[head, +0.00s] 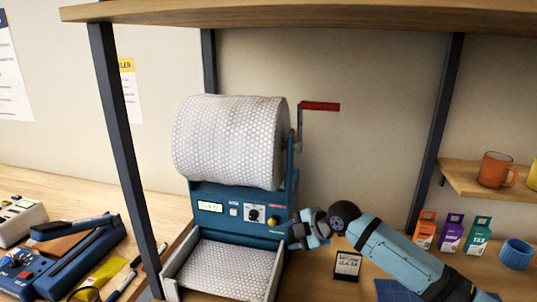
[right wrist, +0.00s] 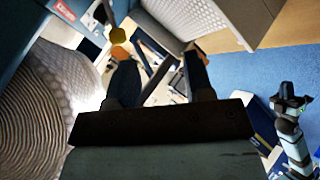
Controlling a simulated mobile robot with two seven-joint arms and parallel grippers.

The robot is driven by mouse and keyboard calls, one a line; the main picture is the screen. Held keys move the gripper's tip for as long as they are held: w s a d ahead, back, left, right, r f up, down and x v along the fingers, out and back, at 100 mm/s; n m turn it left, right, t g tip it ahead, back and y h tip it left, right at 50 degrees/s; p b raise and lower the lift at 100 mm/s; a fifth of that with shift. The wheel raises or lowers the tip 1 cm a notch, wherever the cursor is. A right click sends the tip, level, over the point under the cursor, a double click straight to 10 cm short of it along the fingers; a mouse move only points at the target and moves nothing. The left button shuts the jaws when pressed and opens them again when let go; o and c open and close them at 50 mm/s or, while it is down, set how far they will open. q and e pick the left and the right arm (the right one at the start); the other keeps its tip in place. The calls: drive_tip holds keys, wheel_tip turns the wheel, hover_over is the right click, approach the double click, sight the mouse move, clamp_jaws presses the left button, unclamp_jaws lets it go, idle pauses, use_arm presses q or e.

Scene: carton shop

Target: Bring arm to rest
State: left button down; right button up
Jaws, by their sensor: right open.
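My right gripper (head: 303,230) is at the right side of the blue machine's control panel (head: 240,216), just right of its yellow knob (head: 272,220). My teal right arm comes in from the lower right. In the right wrist view the two dark fingers (right wrist: 160,75) stand apart with no object between them. The yellow knob (right wrist: 118,35) shows beyond the fingertips there, and I see no contact with it. My left gripper is not in the head view.
The machine carries a bubble-wrap roll (head: 230,142) and a red-handled crank (head: 320,106). A card stand (head: 347,265), small boxes (head: 451,233) and a blue cup (head: 516,254) are around my right arm. A shelf (head: 300,14) hangs overhead, with posts (head: 127,150) beside the machine.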

drive_tip(key=s+f+m+t, duration=0.1)
drive_tip(key=s+f+m, duration=0.2)
drive_tip(key=s+f, duration=0.2)
drive_tip(key=s+f+m+t+p, duration=0.1)
drive_tip(key=s+f+m, duration=0.2)
drive_tip(key=s+f, duration=0.2)
drive_tip(key=s+f+m+t, duration=0.1)
drive_tip(key=s+f+m, duration=0.3)
drive_tip(key=s+f, duration=0.1)
drive_tip(key=shift+s+a+f+p, duration=0.2)
drive_tip(key=shift+s+a+p, duration=0.05)
drive_tip(key=shift+s+p, duration=0.15)
drive_tip(key=s+d+f+m+h, duration=0.1)
drive_tip(key=s+d+f+m, duration=0.1)
drive_tip(key=s, duration=0.5)
drive_tip(key=s+d+f+m+t+h+p, duration=0.1)
drive_tip(key=s+d+f+m+h, duration=0.1)
drive_tip(key=s, duration=0.5)
drive_tip(key=s+d+f+m+t+h, duration=0.1)
drive_tip(key=s+d+f+m, duration=0.2)
drive_tip(key=s+d+m, duration=0.3)
drive_tip(key=shift+s+d+f+h+p, duration=0.2)
drive_tip(key=shift+s+d+h+p, duration=0.2)
drive_tip(key=shift+s, duration=0.35)
